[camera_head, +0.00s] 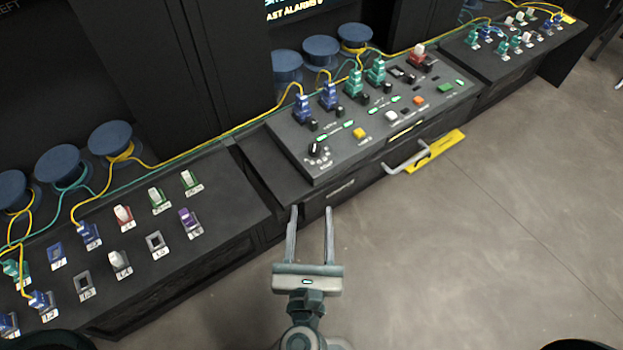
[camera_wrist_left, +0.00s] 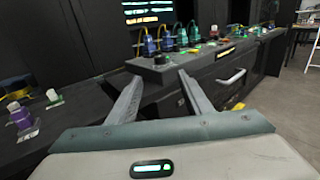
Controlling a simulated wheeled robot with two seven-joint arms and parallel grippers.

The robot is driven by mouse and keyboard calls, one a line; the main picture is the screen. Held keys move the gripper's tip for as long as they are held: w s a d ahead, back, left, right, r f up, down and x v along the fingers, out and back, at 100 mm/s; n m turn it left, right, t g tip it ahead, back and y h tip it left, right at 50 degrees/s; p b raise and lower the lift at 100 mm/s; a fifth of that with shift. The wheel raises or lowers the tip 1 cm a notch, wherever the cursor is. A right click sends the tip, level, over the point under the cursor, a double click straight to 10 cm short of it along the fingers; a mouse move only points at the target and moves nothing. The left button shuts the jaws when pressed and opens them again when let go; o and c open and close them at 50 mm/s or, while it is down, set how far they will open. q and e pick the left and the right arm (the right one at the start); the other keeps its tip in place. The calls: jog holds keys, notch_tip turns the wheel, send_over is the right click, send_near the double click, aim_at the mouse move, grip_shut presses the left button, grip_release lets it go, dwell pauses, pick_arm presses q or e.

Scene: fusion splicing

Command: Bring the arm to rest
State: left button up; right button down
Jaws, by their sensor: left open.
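My left gripper (camera_head: 311,235) is open and empty in the head view, its two long fingers apart. It is over the floor, close to the front edge of the middle console (camera_head: 300,160). The left wrist view also shows the left gripper (camera_wrist_left: 157,95), with both fingers spread and nothing between them. My right gripper is not in either view; dark rounded shapes show only at the bottom corners of the head view.
The left panel (camera_head: 215,240) carries several coloured connectors. The middle console has plugs, a knob (camera_head: 318,150) and a silver handle (camera_head: 408,160). A yellow label (camera_head: 435,150) lies by it. Blue spools (camera_head: 110,138) stand behind with yellow cables. The grey floor (camera_head: 480,240) is clear.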

pick_arm(q)
jog(key=shift+f, duration=0.1)
notch_tip(320, 180, down, 24)
jog(key=s+a+n+g+h+b, duration=0.1)
jog(key=a+n+g, duration=0.1)
jog(key=n+g, duration=0.3)
jog(key=s+a+f+n+g+b, duration=0.1)
jog(key=s+a+f+n+g, duration=0.2)
jog(key=f, duration=0.6)
jog(key=s+a+f+n+g, duration=0.25)
jog(key=s+f+n, duration=0.2)
jog(key=f, duration=0.55)
jog(key=s+a+f+n+g, duration=0.2)
jog(key=s+a+f+n, duration=0.3)
jog(key=s+f+n, duration=0.2)
jog(key=s+a+f+n+g+y+b, duration=0.1)
jog(key=s+a+f+n+g, duration=0.1)
jog(key=s+a+f+n, duration=0.4)
jog(key=s+a+f+n+g+b, duration=0.1)
jog(key=s+a+f+n, duration=0.5)
jog(key=s, duration=0.6)
jog(key=shift+s+a+f+n+g, duration=0.15)
jog(key=shift+s+f+n+g, duration=0.15)
jog(key=shift+f+n+g, duration=0.7)
